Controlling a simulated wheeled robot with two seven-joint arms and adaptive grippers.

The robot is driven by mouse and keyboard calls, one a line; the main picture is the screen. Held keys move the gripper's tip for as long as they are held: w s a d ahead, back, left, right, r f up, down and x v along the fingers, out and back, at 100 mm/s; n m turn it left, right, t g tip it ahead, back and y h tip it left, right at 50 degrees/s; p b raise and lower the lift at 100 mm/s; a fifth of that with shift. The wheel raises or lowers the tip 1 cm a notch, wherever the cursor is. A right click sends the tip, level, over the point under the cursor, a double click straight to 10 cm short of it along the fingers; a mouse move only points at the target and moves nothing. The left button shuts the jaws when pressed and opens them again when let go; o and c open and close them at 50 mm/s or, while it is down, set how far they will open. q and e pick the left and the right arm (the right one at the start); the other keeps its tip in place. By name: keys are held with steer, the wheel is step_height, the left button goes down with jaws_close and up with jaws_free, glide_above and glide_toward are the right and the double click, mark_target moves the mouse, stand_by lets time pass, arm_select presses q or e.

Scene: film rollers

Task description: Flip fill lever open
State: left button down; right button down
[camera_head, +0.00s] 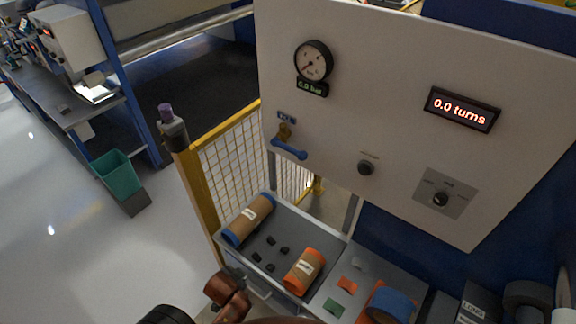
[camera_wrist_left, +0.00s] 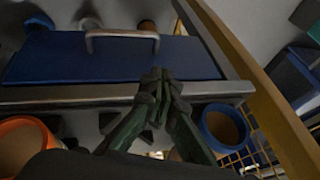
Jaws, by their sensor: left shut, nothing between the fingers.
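The fill lever (camera_head: 289,149) is a blue handle on a brass valve (camera_head: 284,132), under a small label at the lower left of the pale panel (camera_head: 390,100). It points right and slightly down. No gripper touches it in the head view. My left gripper (camera_wrist_left: 158,80) shows in the left wrist view, its dark fingers together and empty. It is over the area near the rollers, with a blue surface and a metal handle (camera_wrist_left: 122,34) beyond it. The lever is not clearly visible in the wrist view. My right gripper is not in view.
A gauge (camera_head: 313,62) reads 0.0 bar and a display (camera_head: 462,109) reads 0.0 turns. A knob (camera_head: 366,168) and a selector (camera_head: 440,199) sit right of the lever. Below, a tray holds a blue-ended roller (camera_head: 249,219) and an orange-ended roller (camera_head: 304,271). A yellow fence (camera_head: 194,190) stands left.

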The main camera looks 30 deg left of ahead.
arm_select(q)
steer(key=w+a+r+m+t+y, duration=0.1)
steer(key=w+a+r+m+t, duration=0.2)
steer(key=w+r+m, duration=0.3)
steer(key=w+a+r+m+t+y, duration=0.2)
steer(key=w+a+r+m+t, duration=0.15)
steer(key=r, duration=0.55)
steer(key=w+a+r+m+t+y, duration=0.1)
steer(key=w+a+r+m+t, duration=0.3)
steer(key=r, duration=0.3)
steer(key=w+d+r+m+t+h, duration=0.1)
steer(key=w+d+r+m+h, duration=0.2)
steer(key=m, duration=0.7)
steer(key=w+d+r+m+t+h, duration=0.2)
steer(key=w+d+r+m+h, duration=0.2)
steer(key=d+m, duration=0.4)
steer(key=m+h, duration=0.1)
steer(key=m, duration=0.2)
steer(key=shift+r, duration=0.4)
steer(key=shift+w+d, duration=0.1)
steer(key=shift+w, duration=0.05)
